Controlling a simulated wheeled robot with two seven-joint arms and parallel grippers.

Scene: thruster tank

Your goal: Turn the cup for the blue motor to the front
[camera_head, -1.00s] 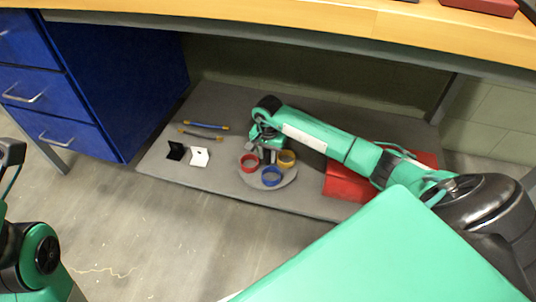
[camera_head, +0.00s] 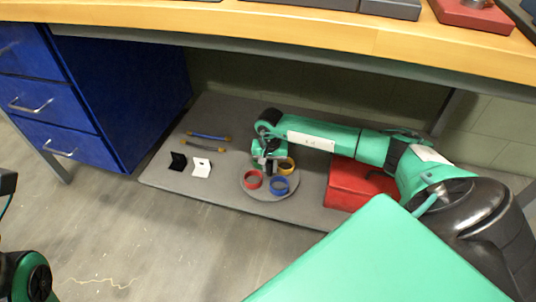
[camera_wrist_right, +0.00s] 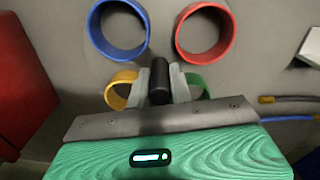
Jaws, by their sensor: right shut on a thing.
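A round grey turntable (camera_head: 262,196) lies on the grey board under the table. A red cup (camera_head: 252,179) is at its front left, a blue cup (camera_head: 279,185) at its front right, and a yellow cup (camera_head: 287,165) at its back right. In the right wrist view the blue cup (camera_wrist_right: 118,28), red cup (camera_wrist_right: 205,33), yellow cup (camera_wrist_right: 120,90) and part of a green cup (camera_wrist_right: 197,84) show. My right gripper (camera_wrist_right: 160,84) is shut on the black centre post (camera_wrist_right: 159,82) between the cups. It hides the green cup in the head view. My left gripper is not visible.
A red box (camera_head: 350,184) stands right of the turntable, below my right arm. Black (camera_head: 178,162) and white (camera_head: 202,167) brackets and two thin rods (camera_head: 208,136) lie to the left. The tabletop (camera_head: 300,30) overhangs the board; blue drawers (camera_head: 60,100) stand left.

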